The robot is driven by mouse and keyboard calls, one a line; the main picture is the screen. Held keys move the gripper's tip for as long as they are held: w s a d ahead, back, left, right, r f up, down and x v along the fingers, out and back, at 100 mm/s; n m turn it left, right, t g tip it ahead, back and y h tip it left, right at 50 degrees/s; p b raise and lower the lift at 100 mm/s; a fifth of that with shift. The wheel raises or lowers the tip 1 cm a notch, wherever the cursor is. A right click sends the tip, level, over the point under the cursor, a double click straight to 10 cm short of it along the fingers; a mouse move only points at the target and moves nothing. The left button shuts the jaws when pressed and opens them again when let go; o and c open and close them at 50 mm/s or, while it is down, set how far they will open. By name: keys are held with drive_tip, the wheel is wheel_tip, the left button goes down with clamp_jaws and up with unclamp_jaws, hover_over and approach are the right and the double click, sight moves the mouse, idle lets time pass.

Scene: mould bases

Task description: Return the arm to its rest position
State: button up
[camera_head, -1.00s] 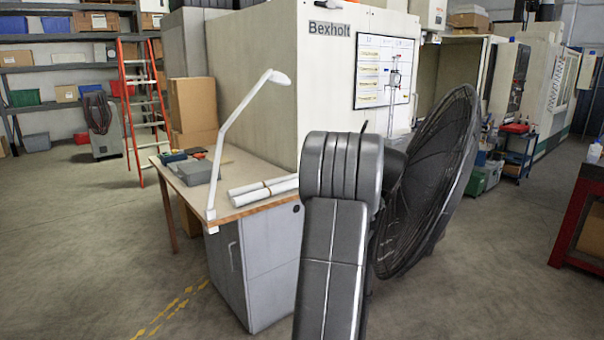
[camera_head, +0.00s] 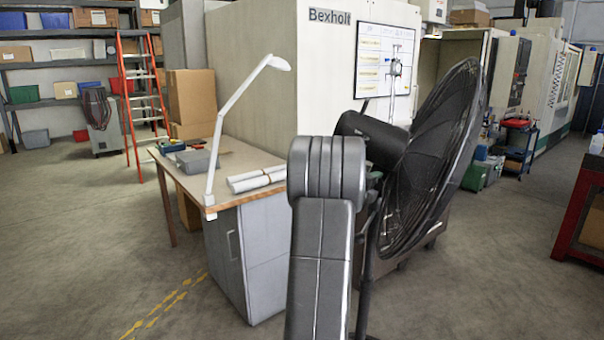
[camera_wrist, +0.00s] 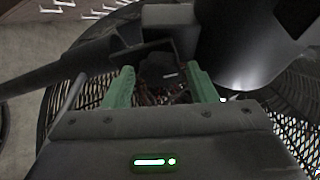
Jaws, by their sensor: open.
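My arm (camera_head: 320,245) stands raised in the middle of the head view, with its dark grey upper part in front of a large black fan. My gripper (camera_wrist: 160,82) shows in the wrist view with two green fingers spread apart. I see nothing held between them. The gripper itself is mostly or wholly hidden in the head view.
The large black fan (camera_head: 432,160) is just right of my arm; its grille (camera_wrist: 285,85) fills much of the wrist view, close to the fingers. A desk (camera_head: 240,158) with a white lamp (camera_head: 230,115) stands at left. Open floor (camera_head: 490,280) lies at right.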

drive_tip(key=n+t+b, duration=0.1)
drive_tip(key=n, duration=0.1)
drive_tip(key=n+t+h+b, duration=0.1)
drive_tip(key=n+b, duration=0.1)
drive_tip(key=n, duration=0.1)
drive_tip(key=n+t+b, duration=0.1)
drive_tip(key=n, duration=0.2)
drive_tip(key=shift+f, duration=0.4)
drive_tip(key=shift+h, duration=0.3)
drive_tip(key=shift+r, duration=0.1)
